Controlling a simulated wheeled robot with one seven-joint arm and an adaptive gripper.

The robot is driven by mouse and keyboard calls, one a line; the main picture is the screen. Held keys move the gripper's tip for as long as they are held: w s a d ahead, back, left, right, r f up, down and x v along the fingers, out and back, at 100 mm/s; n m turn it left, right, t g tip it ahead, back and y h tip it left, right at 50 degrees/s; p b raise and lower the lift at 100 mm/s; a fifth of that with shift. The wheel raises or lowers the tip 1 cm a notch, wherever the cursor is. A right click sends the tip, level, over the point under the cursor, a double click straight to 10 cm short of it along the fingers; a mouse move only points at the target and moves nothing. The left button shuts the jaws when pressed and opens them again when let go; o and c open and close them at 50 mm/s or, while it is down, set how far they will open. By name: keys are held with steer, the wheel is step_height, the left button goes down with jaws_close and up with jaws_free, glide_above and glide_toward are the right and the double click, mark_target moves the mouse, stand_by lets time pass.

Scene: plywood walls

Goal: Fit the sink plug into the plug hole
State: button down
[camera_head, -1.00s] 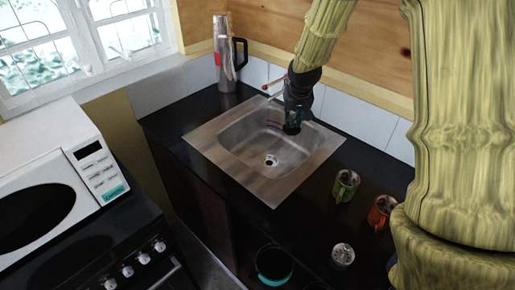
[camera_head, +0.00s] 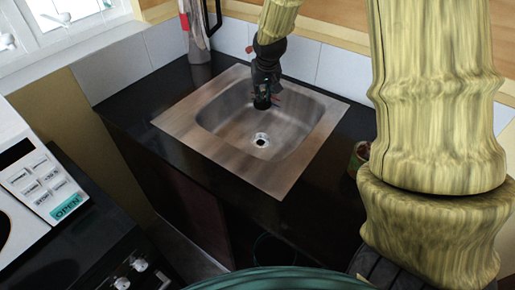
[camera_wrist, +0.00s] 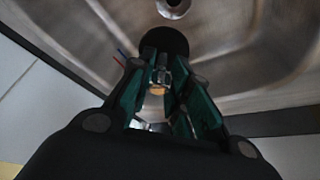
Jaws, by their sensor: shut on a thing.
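The steel sink (camera_head: 215,143) is set into the black counter. Its plug hole (camera_head: 261,140) is bare in the basin floor and also shows at the top of the wrist view (camera_wrist: 173,9). My gripper (camera_head: 264,92) points down over the back part of the basin, behind the hole. In the wrist view its green-sided fingers (camera_wrist: 160,85) are shut on the sink plug (camera_wrist: 165,41), a dark round disc at their tips. The plug is apart from the hole. Its height above the basin floor is hard to tell.
A steel jug (camera_head: 196,30) stands at the counter's back left corner. A green mug (camera_head: 357,160) stands right of the sink, partly hidden by my arm. A white microwave (camera_head: 35,180) is at the left. Tiled walls run close behind the sink.

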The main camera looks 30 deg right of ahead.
steer(key=shift+w+a+f+b, duration=0.15)
steer(key=shift+f+b, duration=1.55)
steer(key=shift+f, duration=2.8)
steer(key=shift+w+d+f+b, duration=0.1)
steer(key=shift+f+b, duration=1.6)
steer(key=shift+f, duration=2.75)
steer(key=shift+s+a+f, duration=0.15)
steer(key=shift+f, duration=0.05)
steer(key=c, duration=1.6)
jaws_free()
steer(key=shift+f, duration=0.1)
steer(key=shift+o, duration=1.4)
steer(key=shift+w+f, duration=0.2)
steer(key=shift+w, duration=0.1)
steer(key=v, duration=1.2)
steer(key=shift+s+r, duration=0.15)
steer(key=shift+r, duration=0.1)
steer(key=shift+x, duration=6.05)
